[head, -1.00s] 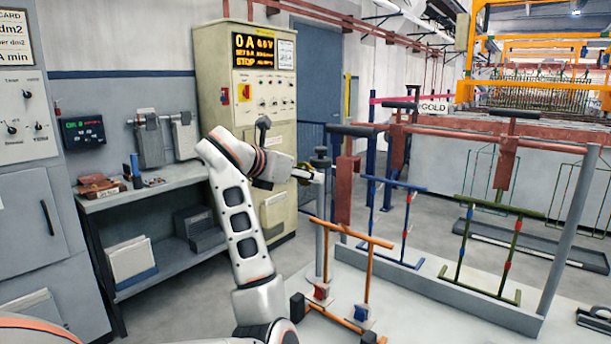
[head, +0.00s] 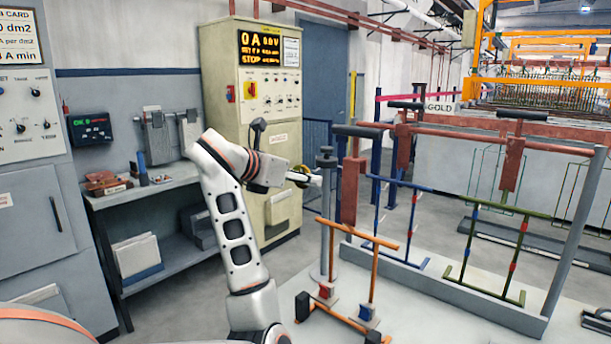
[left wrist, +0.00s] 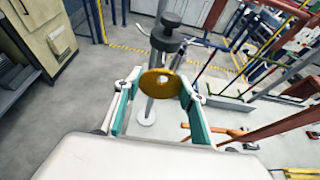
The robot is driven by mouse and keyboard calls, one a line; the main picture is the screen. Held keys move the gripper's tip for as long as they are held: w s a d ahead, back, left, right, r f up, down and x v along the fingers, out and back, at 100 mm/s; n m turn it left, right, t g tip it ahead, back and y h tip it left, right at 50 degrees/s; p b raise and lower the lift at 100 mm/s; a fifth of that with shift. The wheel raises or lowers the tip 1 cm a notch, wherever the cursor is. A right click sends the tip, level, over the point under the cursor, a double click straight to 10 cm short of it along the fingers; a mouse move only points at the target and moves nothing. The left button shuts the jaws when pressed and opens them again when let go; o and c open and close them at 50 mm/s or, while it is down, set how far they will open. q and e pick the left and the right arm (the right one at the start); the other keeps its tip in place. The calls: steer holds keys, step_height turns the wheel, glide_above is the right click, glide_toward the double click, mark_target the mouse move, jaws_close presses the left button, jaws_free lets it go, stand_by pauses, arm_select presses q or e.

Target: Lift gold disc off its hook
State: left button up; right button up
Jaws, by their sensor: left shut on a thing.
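The gold disc (left wrist: 161,82) is a round plate with a small pale centre hole. In the left wrist view it sits between the teal-lined fingers of my left gripper (left wrist: 160,92), which is shut on it. In the head view the left gripper (head: 308,178) is small, just left of a grey post (head: 325,220), and the disc (head: 298,174) is only partly visible. In the left wrist view the dark-capped post (left wrist: 168,30) stands behind the disc. The hook cannot be made out, so I cannot tell whether the disc touches it. My right gripper is not in view.
An orange rack (head: 371,270) stands below and right of the gripper. A blue rack (head: 409,225) and a green rack (head: 495,250) stand further right. A shelf bench (head: 140,197) and beige cabinet (head: 222,130) are at left and behind. Open floor lies between bench and racks.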

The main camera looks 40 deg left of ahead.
arm_select(q)
steer(key=shift+s+a+r+p, duration=0.15)
steer(key=shift+s+p, duration=0.25)
steer(key=shift+s, duration=0.9)
steer(key=shift+s+r+p, duration=0.15)
steer(key=shift+s+p, duration=0.25)
steer(key=shift+s, duration=0.9)
